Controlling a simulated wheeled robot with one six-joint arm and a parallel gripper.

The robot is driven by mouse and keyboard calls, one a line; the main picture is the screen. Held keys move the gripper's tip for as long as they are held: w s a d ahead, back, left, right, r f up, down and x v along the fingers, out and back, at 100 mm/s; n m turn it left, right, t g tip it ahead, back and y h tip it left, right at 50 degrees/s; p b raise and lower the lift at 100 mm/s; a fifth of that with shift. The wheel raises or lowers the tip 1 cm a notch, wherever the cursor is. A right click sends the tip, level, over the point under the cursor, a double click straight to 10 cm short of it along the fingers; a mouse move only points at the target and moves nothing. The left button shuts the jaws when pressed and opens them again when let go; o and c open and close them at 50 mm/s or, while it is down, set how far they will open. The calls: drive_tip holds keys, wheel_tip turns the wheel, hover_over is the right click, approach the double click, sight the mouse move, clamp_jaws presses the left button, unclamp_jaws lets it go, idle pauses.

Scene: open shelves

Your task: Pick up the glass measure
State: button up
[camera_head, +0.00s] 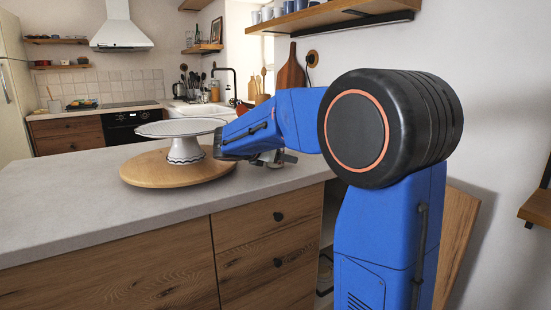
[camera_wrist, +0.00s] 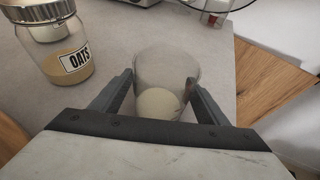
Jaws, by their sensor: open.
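The glass measure (camera_wrist: 168,68) is a clear, see-through vessel in the middle of the wrist view, with a pale round area at its bottom. My gripper (camera_wrist: 159,86) is open, with one dark finger on each side of the glass. I cannot tell whether either finger touches it. In the head view my gripper (camera_head: 272,160) is low over the counter's right end, beside the cake stand. The glass is not clearly visible there, and my arm covers part of that area.
A jar labelled OATS (camera_wrist: 62,52) stands close to the left of the glass. In the head view a white cake stand (camera_head: 184,150) stands on a round wooden board (camera_head: 150,172) left of my gripper. The grey counter (camera_head: 90,220) is clear in front.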

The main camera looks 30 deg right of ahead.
drive_tip(key=shift+w+d+f, duration=0.15)
drive_tip(key=shift+d+f, duration=0.05)
drive_tip(key=shift+d, duration=0.25)
drive_tip(key=shift+c, duration=0.6)
drive_tip(key=c, duration=1.1)
